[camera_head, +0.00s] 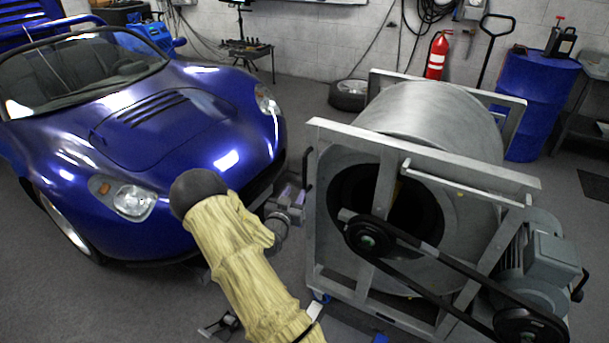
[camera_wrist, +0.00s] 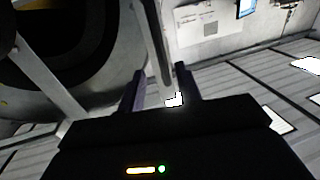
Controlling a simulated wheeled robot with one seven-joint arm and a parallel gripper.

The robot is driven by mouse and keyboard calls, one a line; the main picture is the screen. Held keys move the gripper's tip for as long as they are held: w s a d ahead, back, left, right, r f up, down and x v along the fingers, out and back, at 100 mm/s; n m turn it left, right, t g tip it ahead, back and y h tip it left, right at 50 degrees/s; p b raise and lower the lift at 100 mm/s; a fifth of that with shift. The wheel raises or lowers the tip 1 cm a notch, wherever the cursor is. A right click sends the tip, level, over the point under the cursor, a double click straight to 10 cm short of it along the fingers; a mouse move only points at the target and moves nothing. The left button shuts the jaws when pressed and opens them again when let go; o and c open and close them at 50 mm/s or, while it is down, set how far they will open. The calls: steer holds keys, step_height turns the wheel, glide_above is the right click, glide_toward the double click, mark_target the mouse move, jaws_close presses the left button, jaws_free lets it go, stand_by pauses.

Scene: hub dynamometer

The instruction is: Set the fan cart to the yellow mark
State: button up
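The fan cart (camera_head: 455,205) is a large grey drum fan in a metal frame, with a belt drive on its near side. A dark upright handle (camera_head: 307,165) stands at the frame's left edge. My gripper (camera_head: 291,197) is just left of the frame, close to this handle. In the wrist view, the fingers of my gripper (camera_wrist: 160,88) are apart, and a grey bar (camera_wrist: 153,40) runs down between them. I see gaps beside the bar; contact cannot be told. The cart's dark fan opening (camera_wrist: 55,45) fills the upper left there. I cannot make out the yellow mark in either view.
A blue sports car (camera_head: 150,135) stands close on the left. A blue barrel (camera_head: 535,100), a red fire extinguisher (camera_head: 437,55) and a tyre (camera_head: 348,94) are behind the cart. Grey floor shows between car and cart.

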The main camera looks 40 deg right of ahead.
mark_target(304, 176)
steer(key=x, duration=1)
steer(key=shift+w+d+p, duration=0.2)
steer(key=shift+d+p, duration=0.1)
steer(key=shift+p, duration=0.05)
jaws_close()
